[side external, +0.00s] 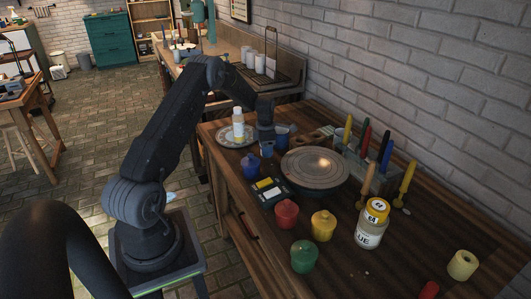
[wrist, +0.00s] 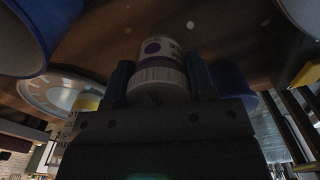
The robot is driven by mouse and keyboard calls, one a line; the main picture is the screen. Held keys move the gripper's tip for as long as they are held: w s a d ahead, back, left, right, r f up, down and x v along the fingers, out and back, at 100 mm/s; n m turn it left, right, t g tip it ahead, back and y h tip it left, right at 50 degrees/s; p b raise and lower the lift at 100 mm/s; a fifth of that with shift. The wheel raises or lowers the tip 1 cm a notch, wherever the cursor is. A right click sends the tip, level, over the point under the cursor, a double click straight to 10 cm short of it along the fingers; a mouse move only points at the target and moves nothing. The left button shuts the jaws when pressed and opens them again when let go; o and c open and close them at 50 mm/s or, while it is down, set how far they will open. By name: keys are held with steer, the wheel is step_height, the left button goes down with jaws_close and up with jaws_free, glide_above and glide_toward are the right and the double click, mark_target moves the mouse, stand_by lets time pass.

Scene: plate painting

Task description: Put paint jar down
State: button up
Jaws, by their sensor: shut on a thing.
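My gripper (side external: 266,139) points down over the back left part of the wooden table, between the plate and the turntable. In the wrist view my gripper's fingers (wrist: 160,82) are shut on a paint jar (wrist: 162,70) with a white label, a dark purple-blue dot and a barcode. In the side view the paint jar (side external: 267,150) shows as a small bluish shape just under the fingers, low over the table. I cannot tell whether its bottom touches the wood.
A patterned plate (side external: 226,139) holds a white bottle (side external: 239,121). A blue jar (side external: 250,167) and a blue cup (side external: 282,136) stand close by. A round turntable (side external: 315,168) is to the right. Red (side external: 287,213), yellow (side external: 323,225) and green (side external: 304,256) jars stand in front.

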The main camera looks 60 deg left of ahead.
steer(key=shift+f, duration=0.95)
steer(key=shift+f, duration=0.2)
steer(key=o, duration=0.9)
steer(key=shift+o, duration=0.2)
steer(key=shift+r, duration=0.1)
